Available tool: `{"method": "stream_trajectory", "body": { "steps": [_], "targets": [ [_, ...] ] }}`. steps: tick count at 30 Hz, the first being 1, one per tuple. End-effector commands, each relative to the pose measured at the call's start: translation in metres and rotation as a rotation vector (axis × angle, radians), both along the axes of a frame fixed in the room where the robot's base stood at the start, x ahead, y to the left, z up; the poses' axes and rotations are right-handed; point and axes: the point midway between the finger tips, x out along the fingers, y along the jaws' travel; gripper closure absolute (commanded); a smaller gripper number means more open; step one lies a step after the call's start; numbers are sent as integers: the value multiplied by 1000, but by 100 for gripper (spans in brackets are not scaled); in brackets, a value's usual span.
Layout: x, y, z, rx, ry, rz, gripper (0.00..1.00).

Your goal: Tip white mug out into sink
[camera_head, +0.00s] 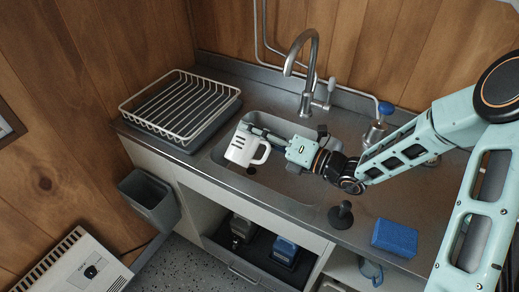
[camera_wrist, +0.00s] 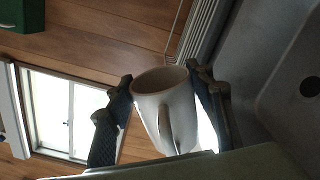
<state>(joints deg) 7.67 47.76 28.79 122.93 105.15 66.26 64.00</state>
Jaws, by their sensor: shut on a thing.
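The white mug (camera_head: 240,149) with dark marks is held over the sink (camera_head: 283,185), near its left end. My gripper (camera_head: 257,140) reaches in from the right and is shut around the mug's sides. In the wrist view the mug (camera_wrist: 164,103) sits between the two dark fingers of my gripper (camera_wrist: 163,100), handle towards the camera. The mug looks tipped well over, its mouth towards the back wall. The mouth is hidden in the head view, and I see no contents or flow. The basin with its dark drain hole (camera_wrist: 310,87) shows at the right of the wrist view.
A white dish rack (camera_head: 180,103) stands left of the sink. The tap (camera_head: 307,75) rises behind it. A dark plunger-like object (camera_head: 341,214) and a blue sponge (camera_head: 395,238) are on the counter at right. A grey bin (camera_head: 150,198) hangs at the counter's left end.

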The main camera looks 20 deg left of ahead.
Motion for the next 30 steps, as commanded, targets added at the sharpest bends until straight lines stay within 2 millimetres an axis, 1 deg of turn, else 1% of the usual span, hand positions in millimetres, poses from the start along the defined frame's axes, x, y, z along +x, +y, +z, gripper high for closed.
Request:
{"method": "stream_trajectory", "body": {
  "steps": [19, 30],
  "targets": [
    [3, 0, -8, 15, 110, 1, 93],
    [5, 0, -16, 25, 201, 1, 93]
  ]
}}
